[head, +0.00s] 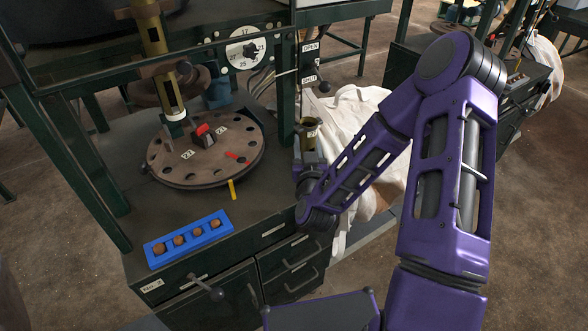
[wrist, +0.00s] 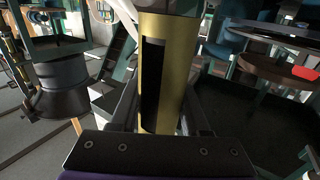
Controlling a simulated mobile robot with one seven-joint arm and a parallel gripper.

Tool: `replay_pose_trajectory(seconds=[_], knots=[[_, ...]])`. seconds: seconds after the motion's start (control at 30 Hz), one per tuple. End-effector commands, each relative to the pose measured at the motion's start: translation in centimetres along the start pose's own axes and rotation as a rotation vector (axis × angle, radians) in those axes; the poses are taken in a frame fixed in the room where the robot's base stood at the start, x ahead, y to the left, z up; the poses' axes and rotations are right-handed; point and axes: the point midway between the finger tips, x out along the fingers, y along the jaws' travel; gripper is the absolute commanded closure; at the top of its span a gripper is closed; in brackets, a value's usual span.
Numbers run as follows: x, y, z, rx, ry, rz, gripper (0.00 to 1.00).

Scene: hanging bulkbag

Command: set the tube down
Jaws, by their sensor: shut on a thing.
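A brass tube (wrist: 172,75) with a dark slot along its side stands between the jaws of my gripper (wrist: 158,110) in the wrist view. My gripper is shut on it. In the head view the tube's brass top (head: 309,128) shows above the far end of my purple arm, just right of the green bench frame. The tube looks roughly upright. Its lower end is hidden, so I cannot tell what lies beneath it.
A round indexed plate (head: 206,168) with holes and a red block sits on the bench, under a fixed brass column (head: 163,70). A blue tray (head: 190,238) with several brown balls lies at the bench front. White bulk bag fabric (head: 352,112) hangs behind my arm.

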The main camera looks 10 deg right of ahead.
Motion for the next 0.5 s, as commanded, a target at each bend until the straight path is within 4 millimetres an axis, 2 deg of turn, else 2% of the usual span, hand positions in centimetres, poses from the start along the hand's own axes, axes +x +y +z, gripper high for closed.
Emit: replay_pose_trajectory(seconds=[0.17, 0.33, 0.5], knots=[[0.0, 0.0, 1.6, 0.001, 0.000, 0.001, 1.00], [0.0, 0.0, 4.2, 0.001, 0.000, 0.001, 1.00], [0.0, 0.0, 5.1, 0.000, 0.003, 0.000, 1.00]])
